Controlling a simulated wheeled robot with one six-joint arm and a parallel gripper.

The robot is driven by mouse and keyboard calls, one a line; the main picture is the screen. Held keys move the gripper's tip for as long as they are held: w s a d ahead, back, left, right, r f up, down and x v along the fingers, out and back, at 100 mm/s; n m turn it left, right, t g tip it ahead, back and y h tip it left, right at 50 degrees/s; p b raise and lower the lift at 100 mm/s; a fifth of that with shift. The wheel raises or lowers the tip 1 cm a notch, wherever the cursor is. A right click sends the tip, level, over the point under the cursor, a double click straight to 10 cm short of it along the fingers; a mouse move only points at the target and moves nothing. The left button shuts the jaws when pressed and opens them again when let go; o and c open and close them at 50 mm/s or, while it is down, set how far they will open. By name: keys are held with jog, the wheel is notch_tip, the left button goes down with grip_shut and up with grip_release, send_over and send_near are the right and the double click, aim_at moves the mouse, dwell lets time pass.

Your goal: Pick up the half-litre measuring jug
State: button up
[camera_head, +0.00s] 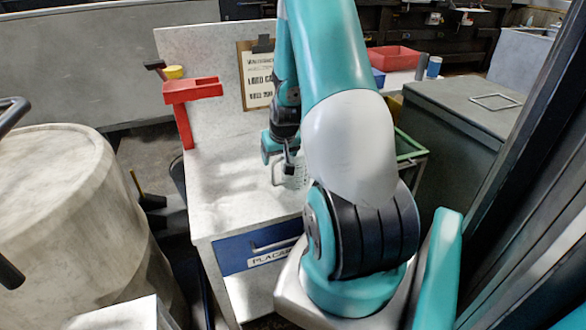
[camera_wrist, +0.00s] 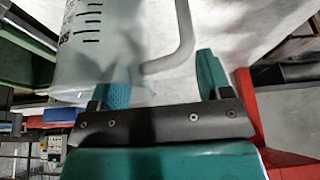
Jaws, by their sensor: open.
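The measuring jug (camera_wrist: 100,55) is clear, with dark graduation marks and a pale handle. It fills the upper left of the wrist view, and its handle curves down on its right side. In the head view the jug (camera_head: 296,178) stands on the white worktop, partly hidden by my arm. My gripper (camera_wrist: 160,78) is open close to the jug. In the wrist view the handle's lower part shows between the two fingers, and the left finger overlaps the jug's lower body. The head view shows my gripper (camera_head: 280,152) just above the jug; contact cannot be told.
The worktop (camera_head: 225,205) has a blue drawer (camera_head: 240,258) in front. A red bracket (camera_head: 190,92) stands at its left edge, and a clipboard (camera_head: 257,75) is on the back panel. A green-rimmed bin (camera_head: 410,150) is right. The worktop left of the jug is clear.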

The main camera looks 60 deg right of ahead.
jog(key=shift+w+d+f, duration=0.1)
jog(key=shift+w+f, duration=0.05)
jog(key=shift+f, duration=0.25)
grip_shut()
